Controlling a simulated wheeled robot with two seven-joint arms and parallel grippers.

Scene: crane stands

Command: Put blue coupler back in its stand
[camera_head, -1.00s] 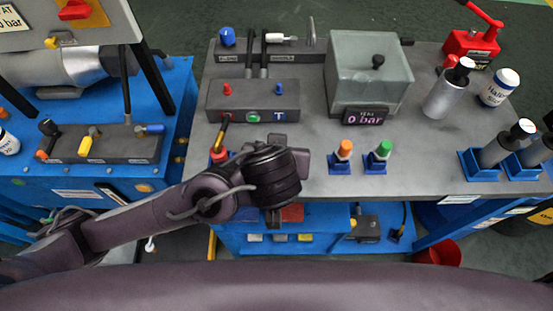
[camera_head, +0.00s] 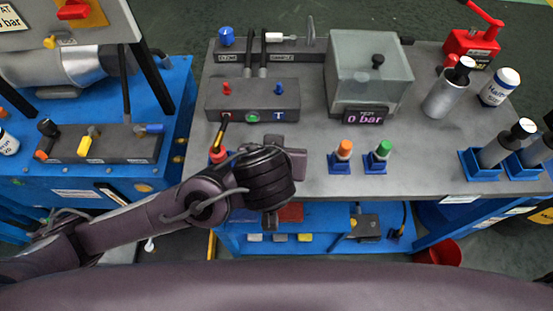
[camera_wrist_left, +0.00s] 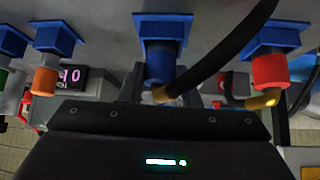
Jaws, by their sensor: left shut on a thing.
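The blue coupler (camera_wrist_left: 162,70) shows in the left wrist view, lined up with its blue stand (camera_wrist_left: 150,24). Its end meets or overlaps the stand; I cannot tell how deep it sits. A brass fitting (camera_wrist_left: 160,94) and a black hose (camera_wrist_left: 215,55) are at its other end. My left gripper (camera_head: 284,166) is over the front edge of the grey bench, shut on the blue coupler. My right gripper is in neither view.
The red coupler (camera_head: 217,155) stands just left of my wrist, with a hose on it. Orange (camera_head: 344,150) and green (camera_head: 383,149) couplers stand to the right. Behind are a grey valve block (camera_head: 252,100) and a tank (camera_head: 368,70). Bare bench (camera_head: 430,165) lies to the right.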

